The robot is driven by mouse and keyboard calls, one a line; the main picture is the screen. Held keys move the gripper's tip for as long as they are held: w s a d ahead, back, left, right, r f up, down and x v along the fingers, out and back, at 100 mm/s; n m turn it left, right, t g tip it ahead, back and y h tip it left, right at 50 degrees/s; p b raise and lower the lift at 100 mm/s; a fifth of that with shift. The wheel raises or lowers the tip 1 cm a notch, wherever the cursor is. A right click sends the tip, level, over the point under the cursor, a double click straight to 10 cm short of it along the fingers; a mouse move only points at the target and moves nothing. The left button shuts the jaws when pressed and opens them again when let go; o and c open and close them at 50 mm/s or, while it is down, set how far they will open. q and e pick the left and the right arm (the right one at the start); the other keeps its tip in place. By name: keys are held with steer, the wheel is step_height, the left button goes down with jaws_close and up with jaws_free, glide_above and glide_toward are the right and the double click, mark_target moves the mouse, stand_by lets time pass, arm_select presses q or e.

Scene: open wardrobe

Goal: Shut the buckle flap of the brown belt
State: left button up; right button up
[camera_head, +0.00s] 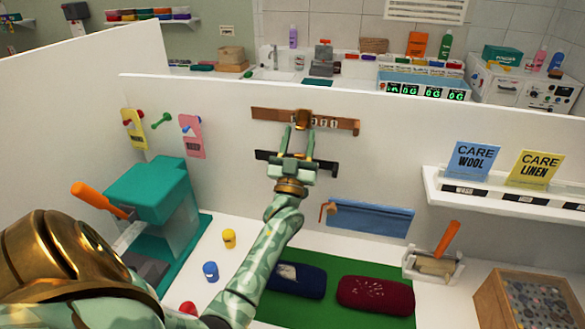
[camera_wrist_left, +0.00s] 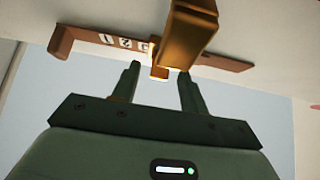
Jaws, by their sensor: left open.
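The brown belt (camera_head: 340,124) is a flat strip mounted across the white wall, with pale marks on it. Its bronze buckle flap (camera_head: 302,118) stands out from the strip near the middle. In the left wrist view the flap (camera_wrist_left: 187,35) juts from the belt (camera_wrist_left: 228,63) towards the camera, so it looks raised, and it hides part of the strip. My left gripper (camera_head: 299,131) is open just below the flap, with its fingers pointing at the wall. My right gripper is out of view.
A black strip (camera_head: 325,167) is on the wall behind my left gripper. Below are a blue strip (camera_head: 370,219), a green mat (camera_head: 320,250) with two cases, and a teal machine (camera_head: 160,190). A white shelf (camera_head: 500,195) with care cards juts out at right.

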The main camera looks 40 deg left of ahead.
arm_select(q)
steer(key=b+v, duration=0.2)
steer(key=v, duration=1.1)
steer(key=shift+s+d+f, duration=0.1)
steer(key=shift+s+f, duration=0.05)
steer(key=shift+f, duration=0.05)
